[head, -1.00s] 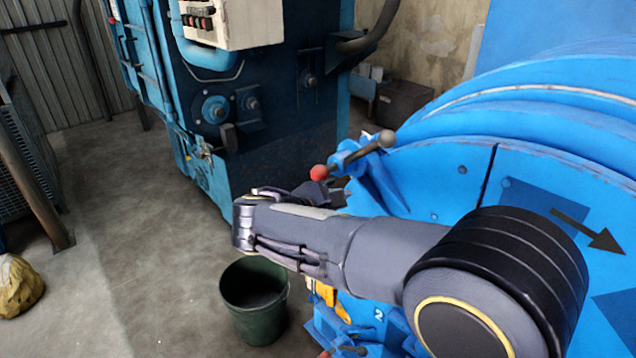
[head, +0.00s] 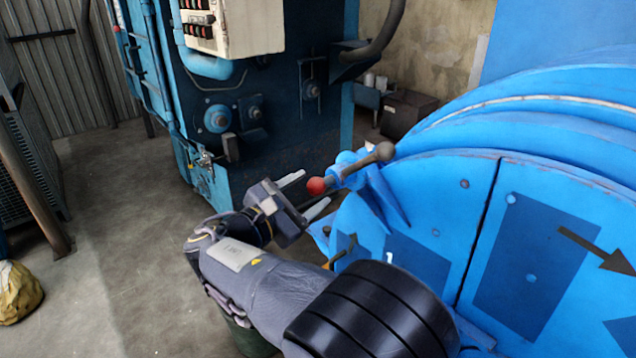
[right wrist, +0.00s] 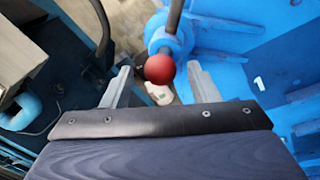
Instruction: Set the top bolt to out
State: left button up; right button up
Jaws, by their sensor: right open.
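The top bolt is a dark bar with a red ball end (head: 316,186) and a dark knob (head: 384,151), running through a blue bracket (head: 350,170) at the upper left of the blue drum machine. My right gripper (head: 311,192) is open and empty, its two fingers pointing at the red ball. In the right wrist view the red ball (right wrist: 160,68) sits centred between the fingertips (right wrist: 160,80); I cannot tell whether the ball is fully between them in depth. No contact shows. My left gripper is out of view.
The blue drum machine (head: 440,200) fills the right side, with a black arrow on its face. A dark blue machine with a control box (head: 240,25) stands behind. A green bucket (head: 250,342) is mostly hidden under my right arm. Open floor lies to the left.

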jog(key=shift+x, duration=1.75)
jog(key=shift+c, duration=0.2)
grip_shut()
jog(key=shift+r, duration=0.1)
